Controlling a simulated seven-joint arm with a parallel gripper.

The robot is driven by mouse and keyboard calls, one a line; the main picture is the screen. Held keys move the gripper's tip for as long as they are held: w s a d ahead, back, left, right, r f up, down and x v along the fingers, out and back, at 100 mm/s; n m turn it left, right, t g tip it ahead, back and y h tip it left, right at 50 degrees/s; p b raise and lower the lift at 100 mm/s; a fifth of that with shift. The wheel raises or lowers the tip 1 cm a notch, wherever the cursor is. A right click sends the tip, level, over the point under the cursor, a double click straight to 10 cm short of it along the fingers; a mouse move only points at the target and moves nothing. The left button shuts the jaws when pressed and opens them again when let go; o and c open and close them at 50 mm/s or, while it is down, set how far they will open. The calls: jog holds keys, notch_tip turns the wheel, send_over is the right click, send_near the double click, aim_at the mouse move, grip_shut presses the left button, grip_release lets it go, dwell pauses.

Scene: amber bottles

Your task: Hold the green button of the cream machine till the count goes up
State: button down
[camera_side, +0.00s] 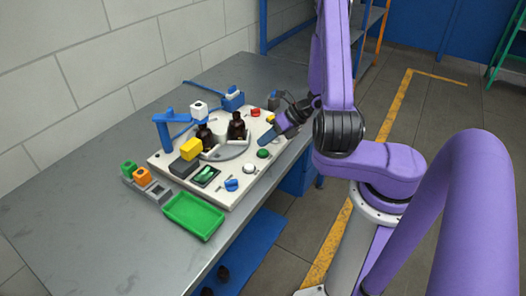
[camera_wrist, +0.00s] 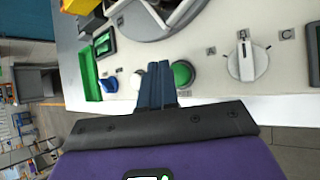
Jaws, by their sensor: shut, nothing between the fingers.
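The cream machine (camera_side: 222,194) stands on the grey table. Its round green button (camera_side: 263,154) sits near the front edge in the side view, and it also shows in the wrist view (camera_wrist: 183,74). My gripper (camera_side: 265,141) is shut and empty, low over the panel close to the button. In the wrist view the dark blue fingers (camera_wrist: 160,67) lie just left of the green button, between it and a white button (camera_wrist: 136,80). I cannot tell whether they touch the panel. A green-lit display (camera_side: 206,174) is on the machine; its count is too small to read.
A white rotary knob (camera_wrist: 247,61) and a blue knob (camera_side: 232,185) flank the buttons. Dark bottles (camera_side: 237,127) stand at the round turntable. A yellow block (camera_side: 190,149), a blue arm (camera_side: 163,128) and a green tray (camera_side: 193,216) are nearby. The table's front left is clear.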

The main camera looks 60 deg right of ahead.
aim_at(264, 151)
jog(key=shift+r, duration=2.35)
jog(key=shift+w+a+r+n, duration=0.25)
jog(key=shift+a+n, duration=0.1)
jog(key=shift+n, duration=0.15)
jog(key=s+a+r+n+g, duration=0.1)
jog(key=a+r+n+g, duration=0.15)
jog(key=a+n, duration=0.35)
jog(key=s+a+r+n+g+y, duration=0.1)
jog(key=a+r+n+g, duration=0.2)
jog(key=n, duration=0.6)
jog(key=s+a+r+n+g, duration=0.1)
jog(key=a+n+g, duration=0.2)
jog(key=a+n, duration=0.35)
jog(key=s+r+n+h, duration=0.3)
jog(key=s+n, duration=0.6)
jog(key=n, duration=0.5)
jog(key=s+r+n+t+h, duration=0.1)
jog(key=s+r+n+h, duration=0.2)
jog(key=s+n, duration=0.6)
jog(key=n, duration=0.5)
jog(key=shift+s+r, duration=0.15)
jog(key=shift+s, duration=0.05)
